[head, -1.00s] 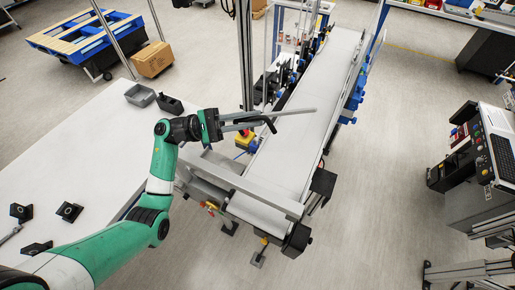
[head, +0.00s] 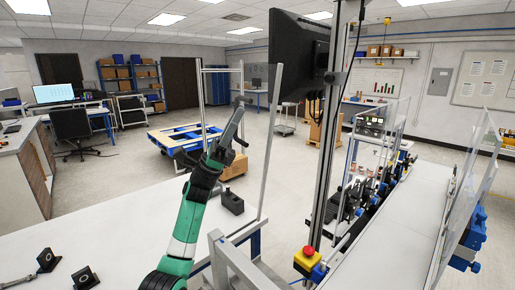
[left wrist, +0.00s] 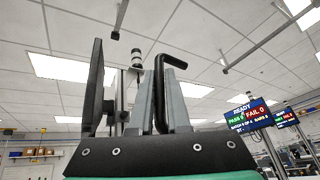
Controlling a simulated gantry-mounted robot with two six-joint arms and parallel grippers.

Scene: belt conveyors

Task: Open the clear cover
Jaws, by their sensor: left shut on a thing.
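The clear cover (head: 271,140) appears as a steeply angled, nearly edge-on clear panel with a silver edge, standing up beside the conveyor frame. My left gripper (head: 240,104) is raised just left of it, fingers pointing up. In the left wrist view, my left gripper (left wrist: 160,74) is shut on a black bent handle (left wrist: 160,88) between its two grey fingers. How the handle joins the cover is hard to make out. My right gripper is not in view.
A black monitor (head: 298,55) hangs on a silver post close right of the cover. A yellow-and-red emergency stop (head: 307,258) sits at the post's foot. Other clear panels (head: 468,185) stand along the white belt (head: 390,235). The white table (head: 110,240) lies left.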

